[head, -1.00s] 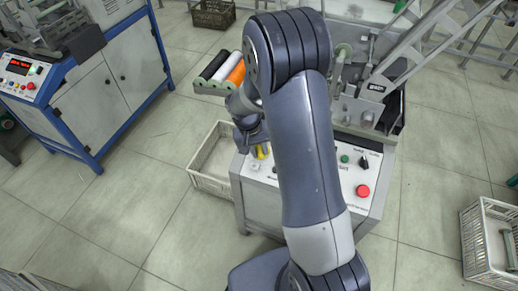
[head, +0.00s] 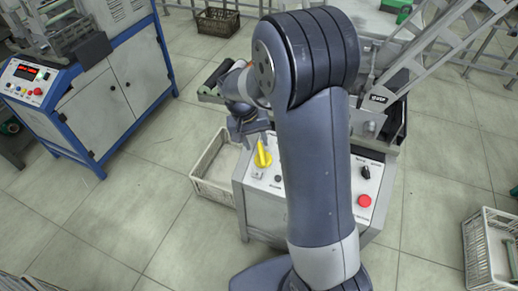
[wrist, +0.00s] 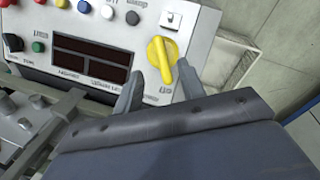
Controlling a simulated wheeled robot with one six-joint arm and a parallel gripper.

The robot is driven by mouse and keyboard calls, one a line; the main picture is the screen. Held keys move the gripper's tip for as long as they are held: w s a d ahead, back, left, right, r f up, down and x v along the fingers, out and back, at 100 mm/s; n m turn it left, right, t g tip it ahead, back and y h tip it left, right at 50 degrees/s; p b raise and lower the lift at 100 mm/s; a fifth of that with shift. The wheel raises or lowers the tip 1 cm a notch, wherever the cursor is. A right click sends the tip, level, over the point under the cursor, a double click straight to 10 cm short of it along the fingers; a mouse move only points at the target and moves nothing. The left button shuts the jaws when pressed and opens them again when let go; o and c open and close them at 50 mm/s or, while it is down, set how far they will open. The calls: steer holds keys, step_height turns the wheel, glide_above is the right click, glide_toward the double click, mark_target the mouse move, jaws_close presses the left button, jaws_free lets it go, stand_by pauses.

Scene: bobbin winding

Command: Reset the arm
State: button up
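My gripper (wrist: 158,72) is open, with its two fingers apart and nothing gripped between them in the wrist view. Its fingertips point at the machine's front panel (wrist: 225,20), one on each side of the lower end of a yellow rotary switch (wrist: 160,52). I cannot tell whether a finger touches the switch. In the head view my gripper (head: 250,135) hangs just above the yellow switch (head: 263,153), at the left end of the panel. My arm hides the middle of the panel and part of the machine.
A red button (head: 364,201) and a black knob (head: 365,172) sit right of my arm. An empty-looking crate (head: 212,187) stands left of the machine. Another crate (head: 475,262) is at the right. A blue-framed cabinet (head: 130,90) stands at the left; floor between is clear.

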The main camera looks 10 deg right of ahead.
mark_target(262, 158)
steer(key=shift+v, duration=0.85)
steer(key=shift+f, duration=0.1)
steer(key=b+x, duration=0.1)
steer(key=x, duration=0.9)
steer(key=shift+f, duration=0.35)
steer(key=shift+r, duration=0.15)
